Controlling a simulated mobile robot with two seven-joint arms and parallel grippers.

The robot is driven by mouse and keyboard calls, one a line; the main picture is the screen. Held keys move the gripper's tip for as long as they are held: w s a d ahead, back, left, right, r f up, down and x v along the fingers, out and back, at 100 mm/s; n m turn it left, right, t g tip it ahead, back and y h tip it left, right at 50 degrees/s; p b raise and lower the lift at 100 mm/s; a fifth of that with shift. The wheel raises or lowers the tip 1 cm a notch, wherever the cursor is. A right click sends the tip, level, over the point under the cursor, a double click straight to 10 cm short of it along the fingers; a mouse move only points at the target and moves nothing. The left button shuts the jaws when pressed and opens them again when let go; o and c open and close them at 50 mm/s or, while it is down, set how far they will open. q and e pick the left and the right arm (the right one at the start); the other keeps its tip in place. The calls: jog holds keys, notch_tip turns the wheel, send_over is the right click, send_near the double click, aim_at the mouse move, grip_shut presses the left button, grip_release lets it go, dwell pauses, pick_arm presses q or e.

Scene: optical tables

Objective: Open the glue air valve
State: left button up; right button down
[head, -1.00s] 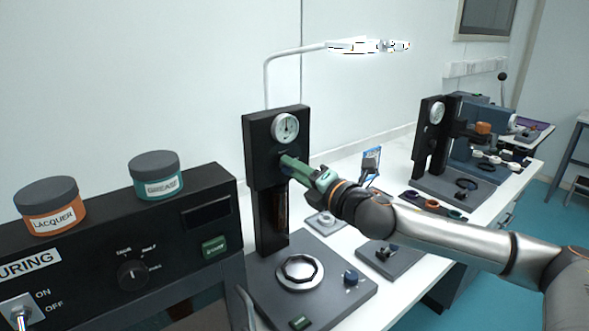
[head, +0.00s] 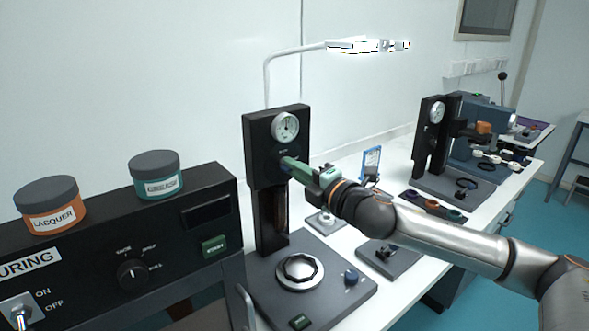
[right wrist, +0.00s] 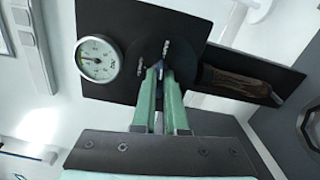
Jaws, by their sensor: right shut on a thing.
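The glue station is a black upright (head: 262,225) on a dark base, with a round gauge (head: 285,127) on its front face. My right gripper (head: 286,163) reaches this face just below the gauge. In the right wrist view its two green fingers (right wrist: 160,76) are shut on the valve, close to the black panel beside the gauge (right wrist: 97,59). The fingers cover most of the valve, and only a small bluish bit (right wrist: 159,68) shows between them. I cannot read the valve's angle. My left gripper is not in view.
The black curing box (head: 90,250) with a lacquer jar (head: 51,208) and a grease jar (head: 156,176) stands at left. The station's base holds a round plate (head: 299,272) and a blue knob (head: 351,277). A second black station (head: 432,150) stands at back right.

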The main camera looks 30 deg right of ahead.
jog(key=shift+m, duration=1)
jog(key=c, duration=1)
grip_release()
jog(key=shift+o, duration=0.2)
